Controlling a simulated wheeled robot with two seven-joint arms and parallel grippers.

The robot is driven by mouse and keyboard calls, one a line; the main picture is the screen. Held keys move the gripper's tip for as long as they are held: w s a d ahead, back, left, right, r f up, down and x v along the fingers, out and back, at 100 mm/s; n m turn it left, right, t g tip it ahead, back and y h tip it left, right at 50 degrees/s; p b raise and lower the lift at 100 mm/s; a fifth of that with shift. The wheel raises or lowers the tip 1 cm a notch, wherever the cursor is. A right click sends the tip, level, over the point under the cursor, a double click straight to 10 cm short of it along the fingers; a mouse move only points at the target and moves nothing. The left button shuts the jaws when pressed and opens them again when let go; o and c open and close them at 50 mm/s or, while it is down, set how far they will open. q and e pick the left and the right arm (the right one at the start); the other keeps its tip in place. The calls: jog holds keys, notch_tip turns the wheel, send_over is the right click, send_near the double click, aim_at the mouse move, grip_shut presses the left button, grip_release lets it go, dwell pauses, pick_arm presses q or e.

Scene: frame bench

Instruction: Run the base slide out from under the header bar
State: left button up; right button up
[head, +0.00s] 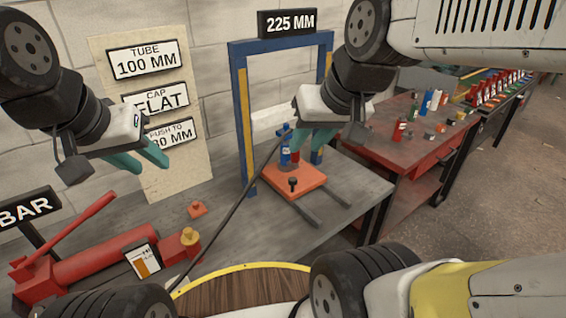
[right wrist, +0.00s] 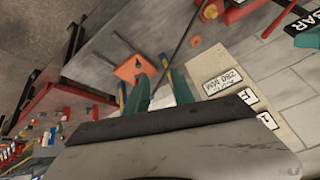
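The orange base slide (head: 308,178) is a flat plate on two dark rails (head: 318,211) on the grey bench, at the foot of the blue frame. A black knob (head: 292,184) stands on its near part. The header bar (head: 272,45) spans the frame's posts overhead. An upright blue piece (head: 285,152), with red beside it, stands over the plate's rear. My right gripper (head: 308,145) is open above the slide, fingers pointing down; the slide (right wrist: 128,68) shows beyond its fingertips in the right wrist view. My left gripper (head: 150,166) is open and empty at left, apart from the slide.
A red hand pump (head: 90,262) lies at the bench's front left, with a black hose (head: 228,210) rising toward the frame. A small orange block (head: 197,209) sits near it. A red table (head: 410,150) holds bottles at right. The bench right of the rails is clear.

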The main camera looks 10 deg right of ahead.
jog(key=o, duration=0.3)
jog(key=shift+n+g+h, duration=0.3)
jog(key=shift+g+h, duration=0.3)
jog(key=shift+g, duration=0.2)
jog(key=w, duration=0.2)
jog(key=w+d, duration=0.1)
jog(key=w, duration=0.2)
jog(key=w+f, duration=0.1)
jog(key=w, duration=0.2)
jog(key=shift+w+d+f, duration=0.1)
jog(key=shift+w+d, duration=0.1)
jog(key=shift+w, duration=0.05)
jog(key=shift+o, duration=0.2)
jog(key=n+g, duration=0.1)
jog(key=g, duration=0.3)
send_over(293, 179)
jog(key=shift+h, duration=0.4)
notch_tip(293, 179, down, 23)
jog(key=shift+f, duration=0.2)
notch_tip(293, 179, down, 8)
jog(key=shift+f, duration=0.2)
grip_shut()
